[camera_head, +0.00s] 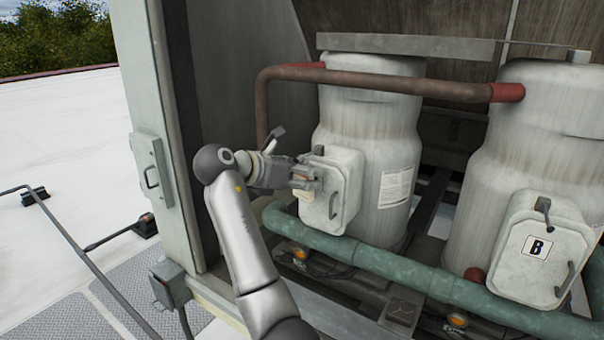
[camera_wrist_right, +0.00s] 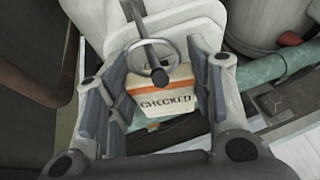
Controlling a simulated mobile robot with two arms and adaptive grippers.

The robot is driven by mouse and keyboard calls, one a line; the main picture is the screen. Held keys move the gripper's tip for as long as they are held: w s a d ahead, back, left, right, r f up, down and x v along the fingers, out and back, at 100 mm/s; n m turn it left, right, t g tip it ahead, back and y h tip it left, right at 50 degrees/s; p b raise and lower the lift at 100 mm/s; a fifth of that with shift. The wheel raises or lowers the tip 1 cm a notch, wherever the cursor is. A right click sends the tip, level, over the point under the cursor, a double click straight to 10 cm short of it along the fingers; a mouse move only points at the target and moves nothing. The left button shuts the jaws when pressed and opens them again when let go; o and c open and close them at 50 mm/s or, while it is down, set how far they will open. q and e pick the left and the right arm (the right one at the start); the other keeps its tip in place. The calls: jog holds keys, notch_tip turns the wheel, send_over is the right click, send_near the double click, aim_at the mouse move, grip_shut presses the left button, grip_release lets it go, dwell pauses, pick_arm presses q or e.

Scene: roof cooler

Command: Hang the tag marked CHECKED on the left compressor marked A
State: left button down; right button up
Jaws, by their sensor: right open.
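The left compressor (camera_head: 365,125) is a pale, stained tank with a box (camera_head: 345,185) on its front. The box has a dark hook (camera_head: 318,151) at its top; its A marking is not visible. In the right wrist view, the cream tag (camera_wrist_right: 163,98) with an orange band reads CHECKED. My right gripper (camera_head: 305,178) is at the box's left side. In its wrist view, the fingers (camera_wrist_right: 160,90) stand apart on either side of the tag, with gaps visible.
The right compressor (camera_head: 535,150) has a box marked B (camera_head: 540,248). A rusty pipe (camera_head: 375,82) crosses above, and a green pipe (camera_head: 400,272) runs below the boxes. A cabinet post (camera_head: 150,120) stands left of my arm.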

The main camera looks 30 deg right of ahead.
jog(key=o, duration=1.1)
jog(key=v, duration=1.2)
